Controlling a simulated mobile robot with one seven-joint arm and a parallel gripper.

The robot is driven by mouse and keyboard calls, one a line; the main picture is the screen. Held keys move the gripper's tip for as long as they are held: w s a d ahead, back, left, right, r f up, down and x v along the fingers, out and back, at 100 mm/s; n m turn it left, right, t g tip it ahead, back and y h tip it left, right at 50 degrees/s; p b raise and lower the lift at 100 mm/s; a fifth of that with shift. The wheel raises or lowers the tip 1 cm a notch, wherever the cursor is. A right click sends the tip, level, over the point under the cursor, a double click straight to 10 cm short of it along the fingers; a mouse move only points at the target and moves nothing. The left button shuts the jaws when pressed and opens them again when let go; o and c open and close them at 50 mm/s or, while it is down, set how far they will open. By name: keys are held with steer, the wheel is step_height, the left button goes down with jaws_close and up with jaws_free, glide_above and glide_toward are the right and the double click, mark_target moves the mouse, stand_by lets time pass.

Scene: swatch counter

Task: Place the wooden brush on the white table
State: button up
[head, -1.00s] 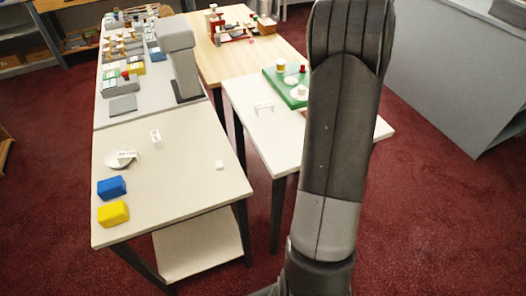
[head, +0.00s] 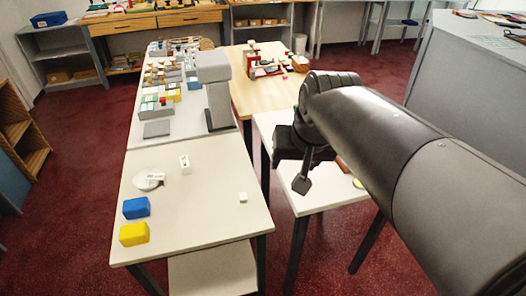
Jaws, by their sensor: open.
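I cannot make out the wooden brush for sure in the head view. A white-topped table (head: 282,124) stands right of centre, partly hidden by my arm and gripper. Another pale, off-white table (head: 205,215) stands in front on the left. My gripper (head: 301,181) hangs over the right white table, pointing down, with nothing seen in it. Its jaws are open, though mostly one dark finger shows. A small reddish-brown thing (head: 343,165) shows on that table behind the gripper; I cannot tell what it is.
The pale left table holds a blue block (head: 136,208), a yellow block (head: 134,234), a round white dish (head: 148,181) and small white pieces. A grey column (head: 215,92) stands behind it. A wooden table (head: 262,92) lies beyond. Red carpet is clear on the left.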

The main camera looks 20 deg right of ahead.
steer(key=s+a+f+n, duration=0.2)
steer(key=s+a+f, duration=0.1)
steer(key=s, duration=0.2)
steer(key=shift+s+a+n+t, duration=0.35)
steer(key=shift+n+t, duration=0.05)
